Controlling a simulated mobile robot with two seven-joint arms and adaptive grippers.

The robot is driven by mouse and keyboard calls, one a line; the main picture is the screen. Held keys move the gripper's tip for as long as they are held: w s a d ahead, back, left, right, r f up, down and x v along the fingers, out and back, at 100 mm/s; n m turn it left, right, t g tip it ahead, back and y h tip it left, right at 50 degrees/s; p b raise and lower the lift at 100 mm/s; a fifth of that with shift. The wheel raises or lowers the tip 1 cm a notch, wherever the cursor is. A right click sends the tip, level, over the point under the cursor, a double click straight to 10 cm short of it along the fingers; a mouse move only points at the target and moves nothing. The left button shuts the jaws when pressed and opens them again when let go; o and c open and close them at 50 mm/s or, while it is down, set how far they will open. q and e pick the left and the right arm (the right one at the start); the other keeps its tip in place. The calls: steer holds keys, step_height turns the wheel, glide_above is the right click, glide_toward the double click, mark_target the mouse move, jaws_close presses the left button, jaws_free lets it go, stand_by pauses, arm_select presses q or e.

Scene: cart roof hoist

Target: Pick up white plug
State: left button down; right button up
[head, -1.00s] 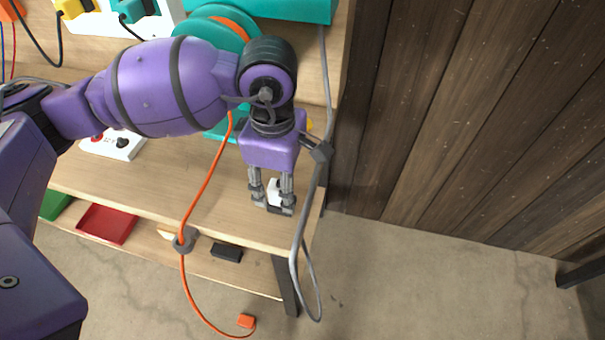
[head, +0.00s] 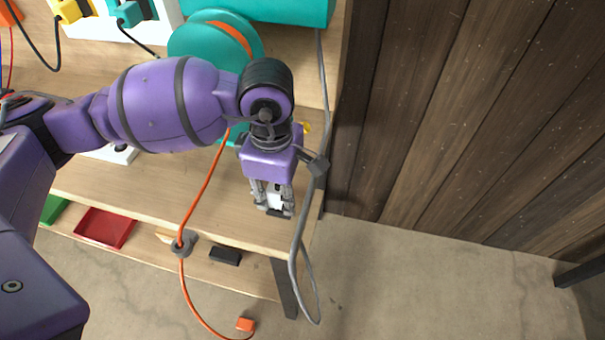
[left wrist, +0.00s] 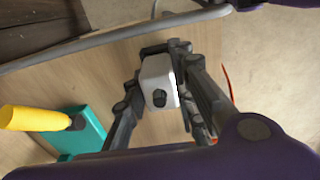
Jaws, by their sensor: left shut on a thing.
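The white plug (head: 275,200) is between the fingers of my left gripper (head: 273,210), near the right end of the wooden bench. In the left wrist view the plug (left wrist: 160,82) is a small white block with a dark round mark on the face toward the camera. The fingers of my left gripper (left wrist: 163,95) are shut on it from both sides. The fingers hide part of the plug, and I cannot tell whether it touches the bench top. My right gripper is not in view.
A grey cable (head: 297,240) hangs over the bench's right end, close to my left gripper. An orange cable (head: 205,188) runs over the front edge. A teal reel (head: 190,42) stands behind my arm. A red tray (head: 104,228) sits on the lower shelf. A wooden wall is at the right.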

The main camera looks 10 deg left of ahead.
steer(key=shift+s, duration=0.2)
arm_select(q)
steer(key=shift+r, duration=0.8)
steer(key=s+a+r+p, duration=0.5)
steer(key=s+r+p, duration=0.1)
steer(key=s+r, duration=0.5)
steer(key=shift+s+r, duration=0.15)
steer(key=shift+s, duration=0.9)
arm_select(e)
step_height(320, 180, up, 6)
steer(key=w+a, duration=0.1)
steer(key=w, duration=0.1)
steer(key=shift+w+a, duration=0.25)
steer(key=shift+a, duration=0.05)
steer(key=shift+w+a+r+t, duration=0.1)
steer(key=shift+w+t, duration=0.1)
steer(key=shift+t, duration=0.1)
